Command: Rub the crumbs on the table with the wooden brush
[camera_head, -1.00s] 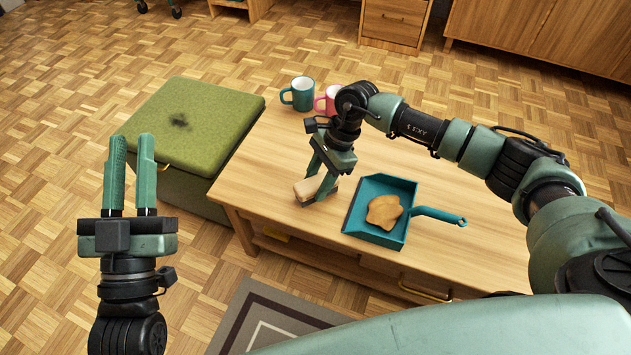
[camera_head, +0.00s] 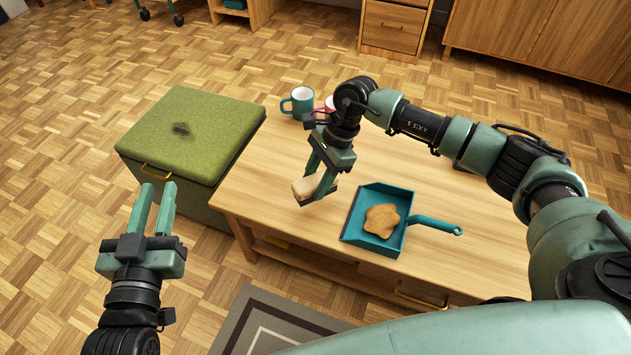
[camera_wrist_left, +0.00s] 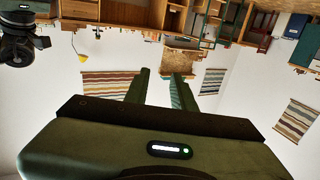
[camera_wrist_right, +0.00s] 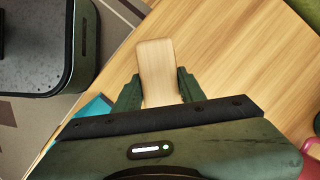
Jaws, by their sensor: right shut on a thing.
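The wooden brush (camera_head: 308,188) is a pale block held between the fingers of my right gripper (camera_head: 316,187), near the left end of the low wooden table (camera_head: 285,165). In the right wrist view the brush (camera_wrist_right: 156,70) sticks out between both fingertips. I cannot tell whether it touches the table. A light brown, crumb-like piece (camera_head: 382,219) lies in the teal dustpan (camera_head: 356,226) to the right of the brush. No loose crumbs can be made out on the table. My left gripper (camera_head: 155,208) is open and empty, away from the table over the floor.
A green padded box (camera_head: 190,130) stands against the table's left end. A teal mug (camera_head: 301,101) and a pink mug (camera_head: 329,106), partly hidden by my right arm, stand at the table's back. The dustpan's handle (camera_head: 434,223) points right. A grey rug (camera_head: 270,318) lies in front.

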